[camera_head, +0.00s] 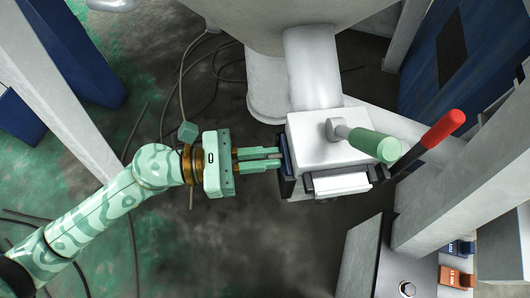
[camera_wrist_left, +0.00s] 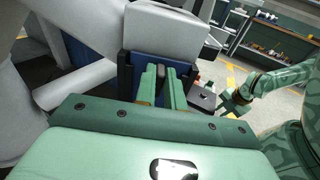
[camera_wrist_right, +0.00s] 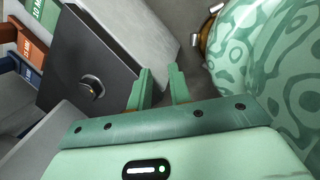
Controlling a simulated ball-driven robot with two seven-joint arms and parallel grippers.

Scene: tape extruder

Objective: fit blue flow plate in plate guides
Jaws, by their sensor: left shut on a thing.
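The blue flow plate (camera_head: 286,153) stands at the left face of the white extruder head, where only a narrow edge shows in the head view. In the left wrist view the blue plate (camera_wrist_left: 180,68) lies behind my fingers, within the dark plate guides (camera_wrist_left: 126,75) under the white block; how deep it sits I cannot tell. My left gripper (camera_head: 279,158) is shut on the plate's dark tab, between the fingertips (camera_wrist_left: 161,74). My right gripper (camera_wrist_right: 160,72) is open and empty. It also shows at the right of the left wrist view (camera_wrist_left: 226,98).
The white head (camera_head: 325,140) carries a green-gripped handle (camera_head: 375,145) beside a red-tipped lever (camera_head: 443,130). Blue (camera_head: 464,248) and orange (camera_head: 457,276) labelled pieces are at lower right. A grey panel with a round knob (camera_wrist_right: 92,87) is left of my right gripper.

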